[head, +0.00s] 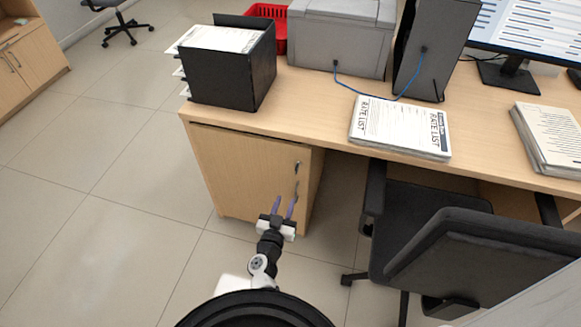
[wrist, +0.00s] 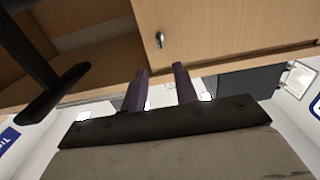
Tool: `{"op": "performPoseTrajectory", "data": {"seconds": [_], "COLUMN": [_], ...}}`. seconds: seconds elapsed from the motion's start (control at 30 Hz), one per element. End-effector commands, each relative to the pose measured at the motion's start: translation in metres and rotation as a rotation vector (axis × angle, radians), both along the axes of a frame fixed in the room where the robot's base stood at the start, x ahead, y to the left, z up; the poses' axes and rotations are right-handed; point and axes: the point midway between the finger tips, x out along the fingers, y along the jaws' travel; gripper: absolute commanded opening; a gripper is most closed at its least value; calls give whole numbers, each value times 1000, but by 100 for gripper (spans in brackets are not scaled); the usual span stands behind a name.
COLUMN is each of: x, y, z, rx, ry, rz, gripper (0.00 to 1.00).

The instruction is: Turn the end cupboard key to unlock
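The end cupboard (head: 240,170) is under the left end of the counter, and its wooden door looks closed. A small metal key or lock (head: 298,166) is near the door's upper right edge, with a handle (head: 296,190) below it. In the wrist view one small metal fitting (wrist: 159,40) shows on the door (wrist: 230,30); I cannot tell whether it is the key or the handle end. My gripper (head: 285,202) is in front of the door's right side, below the key. Its two purple fingers are apart and empty, also in the wrist view (wrist: 160,76).
A black office chair (head: 470,250) stands close to the right of my gripper. Black file holder (head: 225,75), printer (head: 340,40) and rate-list papers (head: 400,127) are on the counter (head: 310,110). The floor (head: 110,190) at left is clear.

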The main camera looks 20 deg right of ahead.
Motion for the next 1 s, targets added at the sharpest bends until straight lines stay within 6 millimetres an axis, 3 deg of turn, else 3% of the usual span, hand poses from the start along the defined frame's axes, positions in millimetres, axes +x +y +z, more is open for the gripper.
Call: {"op": "performPoseTrajectory", "data": {"seconds": [0.17,0.7,1.0], "x": [15,99,114], "y": [-10,-67,-77], "z": [0,-1,0], "rx": [0,0,0], "ry": [-1,-2,-1], "rz": [-3,-2,0], "gripper": [29,29,29]}}
